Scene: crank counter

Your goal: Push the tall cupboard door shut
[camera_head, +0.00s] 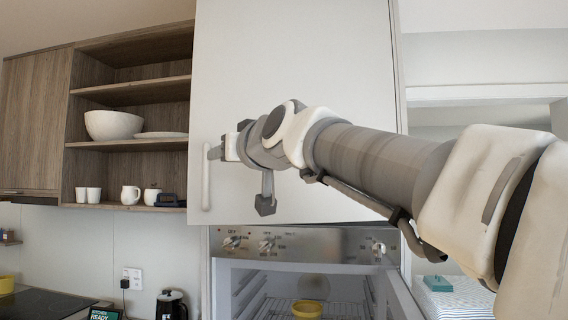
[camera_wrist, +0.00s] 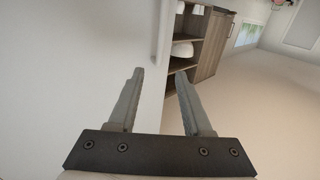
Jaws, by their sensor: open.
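The tall cupboard door (camera_head: 290,50) is a plain white panel above the oven. Its lower left edge reaches out past the oven's left side, so it looks ajar, with the handle side outward. A pale upright bar handle (camera_head: 206,185) is near its left edge. My gripper (camera_head: 215,152) is in front of the door's left part, close to the top of the handle. The white door (camera_wrist: 70,70) fills the left of that view. Whether a finger touches the door cannot be told.
Below is an open oven (camera_head: 300,285) with a yellow bowl (camera_head: 307,309) inside. Left of the door are wooden shelves (camera_head: 130,88) with a large white bowl (camera_head: 112,125), cups and jugs. A black kettle (camera_head: 171,304) stands at the lower left. A doorway is at right.

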